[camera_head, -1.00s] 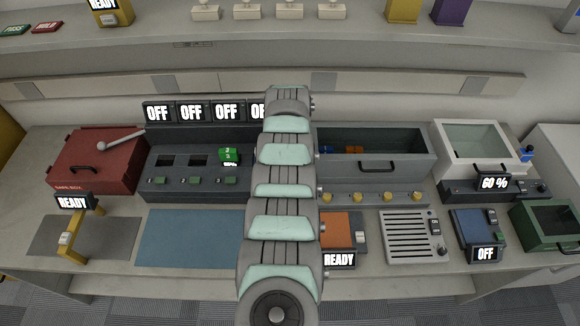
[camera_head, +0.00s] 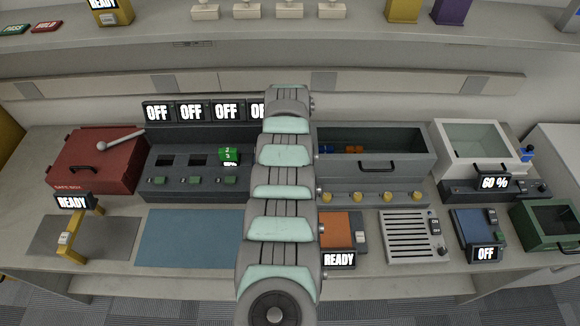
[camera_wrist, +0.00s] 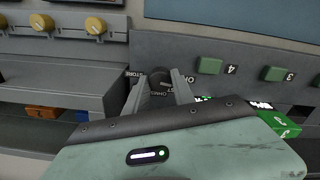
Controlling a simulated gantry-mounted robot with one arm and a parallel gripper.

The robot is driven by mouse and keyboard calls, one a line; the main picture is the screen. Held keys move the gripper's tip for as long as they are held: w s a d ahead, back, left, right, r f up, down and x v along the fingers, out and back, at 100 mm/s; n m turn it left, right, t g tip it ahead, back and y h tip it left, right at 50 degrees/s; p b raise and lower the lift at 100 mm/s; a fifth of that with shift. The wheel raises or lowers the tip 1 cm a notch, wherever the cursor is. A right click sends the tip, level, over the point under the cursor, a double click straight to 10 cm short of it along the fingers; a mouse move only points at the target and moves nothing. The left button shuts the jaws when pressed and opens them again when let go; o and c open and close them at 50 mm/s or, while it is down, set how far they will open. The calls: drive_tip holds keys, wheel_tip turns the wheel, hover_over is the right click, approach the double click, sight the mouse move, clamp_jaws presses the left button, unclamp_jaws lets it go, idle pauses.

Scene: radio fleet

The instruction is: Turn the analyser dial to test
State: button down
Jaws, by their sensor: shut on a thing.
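The analyser dial (camera_wrist: 160,77) is a dark round knob on a grey panel, in the middle of the wrist view. My gripper (camera_wrist: 160,84) is shut on it, one grey finger on each side. White lettering stands around the dial, partly covered by the fingers and too small to read surely. The dial's pointer direction cannot be told. In the head view my arm hides the dial and the gripper.
A charger bank (camera_head: 195,180) with OFF displays (camera_head: 191,111) and a green radio (camera_head: 229,156) stands left of my arm. A grey bin (camera_head: 375,165) with yellow knobs (camera_head: 357,197) below stands right. A blue mat (camera_head: 185,238) lies in front.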

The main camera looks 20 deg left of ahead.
drive_tip(key=m, duration=0.4)
drive_tip(key=shift+f, duration=0.1)
drive_tip(key=shift+m+b, duration=0.35)
drive_tip(key=shift+m, duration=1.15)
drive_tip(key=c, duration=1.1)
unclamp_jaws()
drive_tip(key=shift+o, duration=0.2)
wheel_tip(320, 180, up, 11)
drive_tip(key=shift+p, duration=0.4)
